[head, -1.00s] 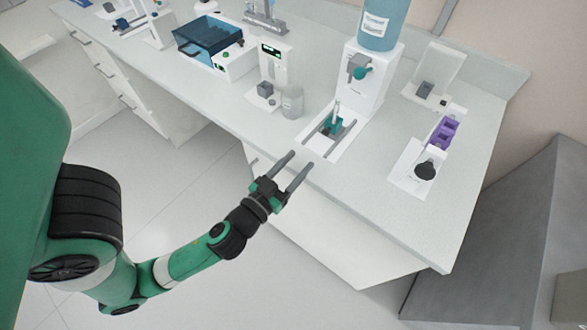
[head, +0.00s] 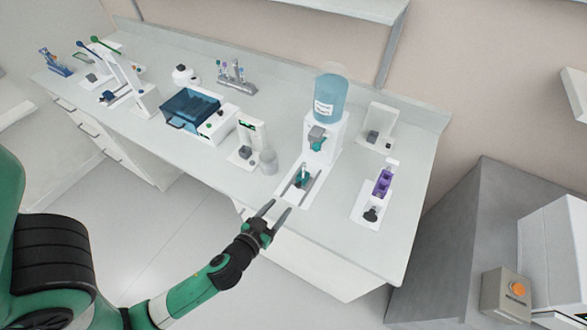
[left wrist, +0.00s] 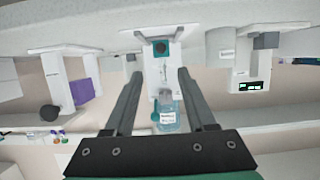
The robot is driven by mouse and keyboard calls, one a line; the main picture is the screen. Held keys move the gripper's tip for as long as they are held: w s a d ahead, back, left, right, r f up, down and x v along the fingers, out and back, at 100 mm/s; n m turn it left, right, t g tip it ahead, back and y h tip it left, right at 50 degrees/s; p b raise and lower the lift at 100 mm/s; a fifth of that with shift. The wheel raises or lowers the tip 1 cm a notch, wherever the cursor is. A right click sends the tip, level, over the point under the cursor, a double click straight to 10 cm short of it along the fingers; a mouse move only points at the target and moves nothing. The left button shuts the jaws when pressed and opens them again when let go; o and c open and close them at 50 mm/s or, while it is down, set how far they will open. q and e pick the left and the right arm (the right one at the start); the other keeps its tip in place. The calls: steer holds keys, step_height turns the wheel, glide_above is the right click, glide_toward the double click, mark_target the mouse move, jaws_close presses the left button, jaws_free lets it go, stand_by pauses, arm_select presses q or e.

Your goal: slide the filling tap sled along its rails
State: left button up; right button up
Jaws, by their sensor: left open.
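The filling tap sled (head: 302,177) is a small teal block with an upright tube. It sits between dark rails on a white base plate (head: 290,202) near the front edge of the bench, in front of the white dispenser (head: 325,146) with its blue bottle (head: 331,97). My left gripper (head: 278,208) is open and empty at the front edge, short of the sled, with its fingers pointing toward the rails. In the left wrist view, the teal sled (left wrist: 161,50) appears beyond and between the open fingers (left wrist: 160,75). My right gripper is not in view.
A clear beaker (head: 269,161) and a white device (head: 246,142) stand left of the rails. A purple rack (head: 383,182) and a black knob (head: 371,214) are to the right. A blue-lidded box (head: 190,107) is farther left.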

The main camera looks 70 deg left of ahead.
mark_target(297, 186)
arm_select(q)
steer(key=shift+s+r+g+h+p, duration=0.1)
steer(key=shift+r+g+h+p, duration=0.2)
steer(key=shift+p, duration=0.2)
steer(key=x, duration=1.1)
steer(key=shift+a+f, duration=0.1)
steer(key=shift+a, duration=0.1)
steer(key=shift+c, duration=0.3)
jaws_close()
stand_by(0.5)
